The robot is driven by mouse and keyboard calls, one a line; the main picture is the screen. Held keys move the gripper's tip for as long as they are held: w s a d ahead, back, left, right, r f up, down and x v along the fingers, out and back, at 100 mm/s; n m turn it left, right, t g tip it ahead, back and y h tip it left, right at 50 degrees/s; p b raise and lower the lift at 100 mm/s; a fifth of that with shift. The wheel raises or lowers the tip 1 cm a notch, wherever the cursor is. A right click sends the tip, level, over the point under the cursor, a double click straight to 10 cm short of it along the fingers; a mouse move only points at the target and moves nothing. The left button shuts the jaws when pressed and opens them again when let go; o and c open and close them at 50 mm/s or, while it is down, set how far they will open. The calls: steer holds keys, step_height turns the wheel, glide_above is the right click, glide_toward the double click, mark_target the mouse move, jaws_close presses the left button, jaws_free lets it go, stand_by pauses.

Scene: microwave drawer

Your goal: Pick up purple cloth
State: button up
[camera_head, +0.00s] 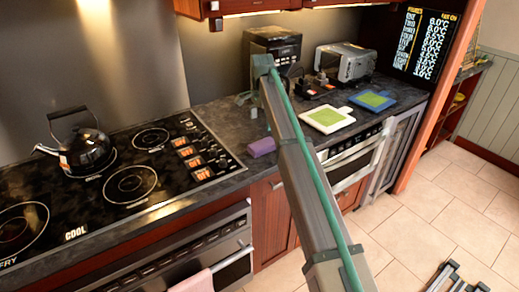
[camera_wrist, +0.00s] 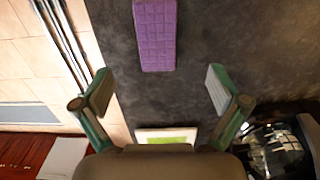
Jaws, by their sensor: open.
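The purple cloth (camera_head: 262,147) is a small folded block lying on the dark countertop, right of the cooktop and near the counter's front edge. In the wrist view the cloth (camera_wrist: 155,35) shows at the top centre with a grid-like texture, its upper end cut off by the frame. My gripper (camera_wrist: 160,91) is open and empty, its two green-and-grey fingers wide apart. The cloth lies beyond the fingertips in the picture, roughly in line with the gap between them, and is not touched. In the head view my arm crosses the counter to the right of the cloth.
A white-and-green board (camera_head: 327,119) and a blue-and-green board (camera_head: 372,100) lie to the right. A toaster oven (camera_head: 345,63) and a black appliance (camera_head: 275,45) stand behind. A kettle (camera_head: 82,148) sits on the cooktop (camera_head: 130,183). The counter around the cloth is mostly bare.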

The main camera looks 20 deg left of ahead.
mark_target(262, 144)
steer(key=f+p, duration=0.1)
steer(key=f, duration=0.2)
steer(key=f+p, duration=0.1)
steer(key=f, duration=0.2)
steer(key=f+p, duration=0.1)
steer(key=f, duration=0.3)
steer(key=shift+d, duration=0.3)
steer(key=c, duration=1.1)
steer(key=shift+c, duration=0.2)
steer(key=shift+r, duration=0.15)
steer(key=shift+r, duration=0.2)
steer(key=shift+r+b, duration=0.4)
steer(key=shift+r, duration=0.55)
steer(key=s+d+r+b, duration=0.4)
steer(key=s+d+r, duration=0.3)
steer(key=s+r, duration=0.3)
steer(key=shift+s+r, duration=0.2)
steer(key=shift+s, duration=0.9)
